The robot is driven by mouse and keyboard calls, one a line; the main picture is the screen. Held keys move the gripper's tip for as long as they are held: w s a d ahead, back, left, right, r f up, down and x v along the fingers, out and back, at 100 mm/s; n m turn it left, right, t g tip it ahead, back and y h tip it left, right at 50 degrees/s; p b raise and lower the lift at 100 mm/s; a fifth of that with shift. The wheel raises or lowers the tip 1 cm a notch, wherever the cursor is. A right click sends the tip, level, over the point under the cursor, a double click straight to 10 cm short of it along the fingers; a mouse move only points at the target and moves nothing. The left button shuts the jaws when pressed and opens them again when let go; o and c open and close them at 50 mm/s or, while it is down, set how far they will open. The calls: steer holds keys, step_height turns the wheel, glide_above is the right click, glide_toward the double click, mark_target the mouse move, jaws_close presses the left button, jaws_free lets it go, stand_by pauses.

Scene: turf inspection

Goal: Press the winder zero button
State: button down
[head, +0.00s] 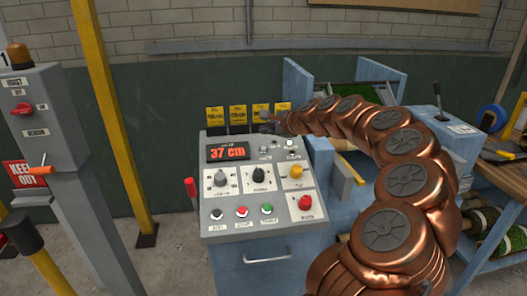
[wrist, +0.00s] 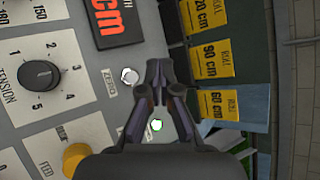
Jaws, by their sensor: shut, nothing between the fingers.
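The winder's grey control panel (head: 215,184) stands in the middle of the head view. Its red display (head: 228,151) reads 37 cm. The zero button is a small pale round button (wrist: 129,76) beside a ZERO label in the wrist view. It is small in the head view (head: 264,150), right of the display. My gripper (wrist: 158,66) is shut and empty. In the wrist view its fingertips appear just right of the zero button, apart from it in the picture; their height above the panel cannot be told. In the head view my gripper (head: 270,121) is at the panel's back edge.
A green-ringed white button (wrist: 157,125) shows between my gripper's links. A tension knob (wrist: 40,75) and a yellow knob (wrist: 76,160) are nearby. Yellow roll cards (head: 238,115) stand along the panel's back. A red emergency-type button (head: 305,202) is at the lower right.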

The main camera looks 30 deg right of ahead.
mark_target(264, 149)
steer(key=shift+w+d+f+b, duration=0.15)
steer(key=shift+w+f+b, duration=0.2)
steer(key=shift+f, duration=0.55)
steer(key=shift+w+d+f+b, duration=0.1)
steer(key=shift+w+f+b, duration=0.25)
steer(key=shift+f, duration=0.6)
steer(key=shift+w+d+f+b, duration=0.2)
steer(key=shift+f+b, duration=0.25)
steer(key=shift+f, duration=0.45)
steer(key=shift+f, duration=0.15)
steer(key=shift+w+f, duration=0.15)
steer(key=shift+f, duration=0.1)
steer(key=shift+w+f+b, duration=0.15)
steer(key=shift+f+b, duration=0.2)
steer(key=shift+f, duration=0.15)
steer(key=shift+r, duration=0.2)
stand_by(0.3)
steer(key=shift+s+a+r+p, duration=0.1)
steer(key=shift+s+r+p, duration=0.2)
steer(key=shift+r+p, duration=0.35)
steer(key=shift+r, duration=0.15)
